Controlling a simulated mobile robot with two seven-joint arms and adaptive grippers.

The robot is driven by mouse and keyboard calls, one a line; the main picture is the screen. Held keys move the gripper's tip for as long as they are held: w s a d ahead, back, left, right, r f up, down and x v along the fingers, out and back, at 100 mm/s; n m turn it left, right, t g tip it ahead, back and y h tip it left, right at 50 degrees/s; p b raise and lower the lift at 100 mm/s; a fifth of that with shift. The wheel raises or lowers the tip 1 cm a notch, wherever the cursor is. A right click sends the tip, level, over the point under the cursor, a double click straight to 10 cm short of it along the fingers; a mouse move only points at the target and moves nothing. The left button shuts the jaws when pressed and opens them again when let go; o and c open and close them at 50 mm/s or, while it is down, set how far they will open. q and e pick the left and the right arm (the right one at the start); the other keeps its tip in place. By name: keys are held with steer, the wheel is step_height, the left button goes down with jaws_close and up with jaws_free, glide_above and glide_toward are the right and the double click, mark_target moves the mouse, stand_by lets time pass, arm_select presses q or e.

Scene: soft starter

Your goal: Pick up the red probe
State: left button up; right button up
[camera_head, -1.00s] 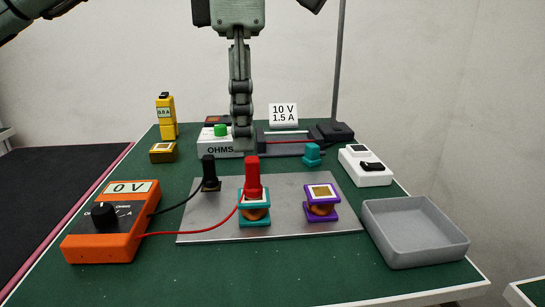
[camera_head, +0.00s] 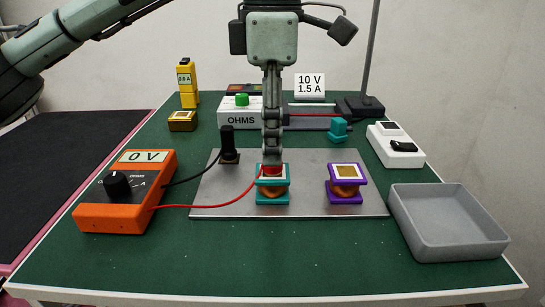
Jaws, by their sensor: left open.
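The red probe (camera_head: 272,171) stands on the teal coil on the grey metal plate. Only its lower red part shows; the rest is hidden behind my left gripper. My left gripper (camera_head: 272,160) points straight down in front of or around the probe, its fingers seen edge-on. It is open; I cannot tell whether the fingers touch the probe. The teal coil (camera_head: 272,197) sits under it. A red wire (camera_head: 205,206) runs from the probe to the orange meter (camera_head: 125,200), which reads 0 V. My right gripper is not in view.
The black probe (camera_head: 228,145) stands left of the gripper on the plate (camera_head: 310,175). A purple coil (camera_head: 345,185) is to the right. A grey tray (camera_head: 480,246) is at front right. An OHMS box (camera_head: 240,119) stands behind. The front of the green table is clear.

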arm_select(q)
jaws_close()
steer(key=shift+r, duration=0.15)
stand_by(0.4)
